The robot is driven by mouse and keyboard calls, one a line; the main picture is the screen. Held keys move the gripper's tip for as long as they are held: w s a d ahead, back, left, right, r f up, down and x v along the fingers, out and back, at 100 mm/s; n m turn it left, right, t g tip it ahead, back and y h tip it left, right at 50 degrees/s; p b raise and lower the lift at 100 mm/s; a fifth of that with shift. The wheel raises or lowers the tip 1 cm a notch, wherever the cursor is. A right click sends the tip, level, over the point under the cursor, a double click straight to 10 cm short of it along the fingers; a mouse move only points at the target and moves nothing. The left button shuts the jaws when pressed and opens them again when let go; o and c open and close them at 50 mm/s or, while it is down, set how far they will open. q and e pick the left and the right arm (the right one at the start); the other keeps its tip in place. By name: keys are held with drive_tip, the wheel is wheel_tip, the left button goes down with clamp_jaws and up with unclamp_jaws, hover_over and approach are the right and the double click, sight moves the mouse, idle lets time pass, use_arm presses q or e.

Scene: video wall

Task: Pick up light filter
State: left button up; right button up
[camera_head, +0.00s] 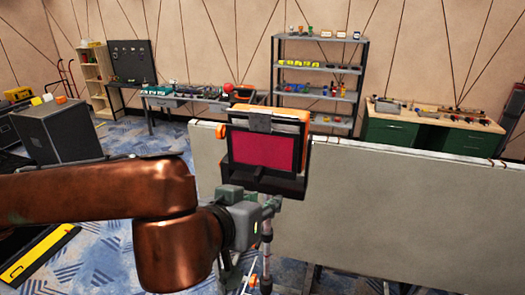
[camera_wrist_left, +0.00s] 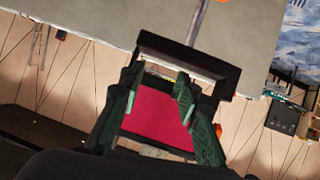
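The light filter (camera_head: 263,152) is a red-pink panel in a dark frame, upright on a stand in the middle of the head view. A small dark tab is at its lower front. In the left wrist view, the red panel (camera_wrist_left: 155,124) fills the space behind and between my fingers. My left gripper (camera_head: 270,206) is just below and in front of the frame in the head view. Its two green-grey fingers (camera_wrist_left: 158,80) are apart, with no held thing clearly visible between them. Whether they touch the tab or frame cannot be told. My right gripper is not in view.
A thin stand (camera_head: 266,252) rises below the filter. A long pale panel (camera_head: 410,205) stands close behind and to the right. Shelves (camera_head: 318,68), a green workbench (camera_head: 425,138) and a dark cabinet (camera_head: 57,131) are farther back.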

sight(256, 176)
use_arm(q)
wheel_tip(256, 176, up, 3)
drive_tip(key=w+a+t+y, duration=0.1)
drive_tip(key=a, duration=0.2)
drive_tip(key=shift+t, duration=0.3)
drive_tip(key=p+x, duration=0.1)
drive_tip(key=x, duration=0.1)
drive_tip(key=p+x, duration=0.1)
drive_tip(key=x, duration=0.1)
drive_tip(key=p+x, duration=0.1)
drive_tip(key=x, duration=0.1)
drive_tip(key=shift+w+a+r, duration=0.15)
drive_tip(key=shift+w, duration=0.4)
drive_tip(key=shift+w+f, duration=0.3)
drive_tip(key=shift+w, duration=0.2)
drive_tip(key=shift+s, duration=0.15)
drive_tip(key=c, duration=0.8)
clamp_jaws()
drive_tip(key=shift+r, duration=0.1)
